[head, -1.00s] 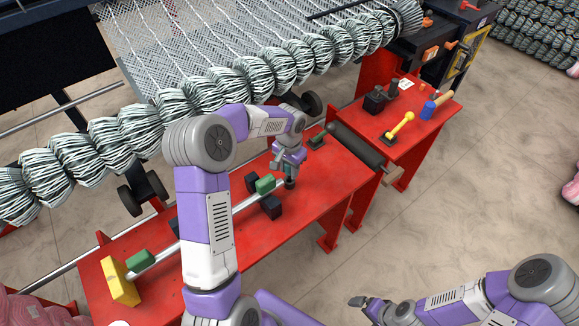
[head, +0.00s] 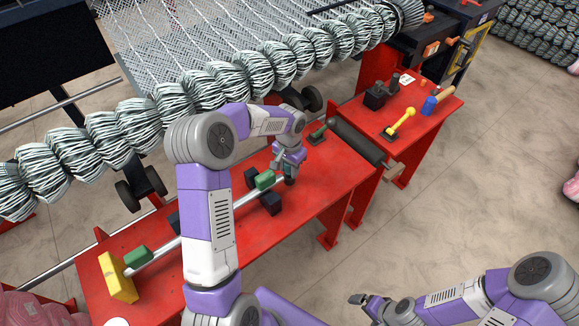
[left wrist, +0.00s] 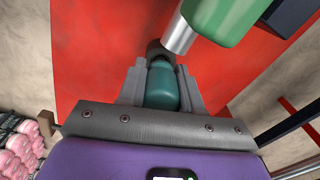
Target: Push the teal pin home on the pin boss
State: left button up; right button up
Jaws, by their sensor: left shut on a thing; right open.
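The teal pin (left wrist: 162,88) stands between the fingers of my left gripper (left wrist: 161,84), which is shut on it, in the left wrist view. Its far end meets a dark round piece, the pin boss (left wrist: 156,48), on the red bench; how deep it sits there is hidden. In the head view my left gripper (head: 289,166) is low over the bench, next to the green-sleeved end of a metal rod. My right gripper (head: 359,299) is open and empty over the floor at the lower right, away from the bench.
The metal rod (head: 217,212) with a green sleeve (head: 265,179) lies along the red bench (head: 318,202), close beside my left gripper. Black blocks (head: 270,203) flank it. A yellow block (head: 117,278) stands at its left end. A dark roller (head: 355,143) lies to the right.

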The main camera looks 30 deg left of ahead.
pick_arm(q)
jog(key=shift+f, duration=0.55)
jog(key=shift+r, duration=0.15)
jog(key=shift+r+p, duration=0.9)
jog(key=shift+r, duration=0.4)
jog(key=shift+f, duration=0.2)
jog(key=shift+f+b, duration=0.9)
jog(key=shift+f, duration=0.35)
jog(key=shift+f, duration=0.1)
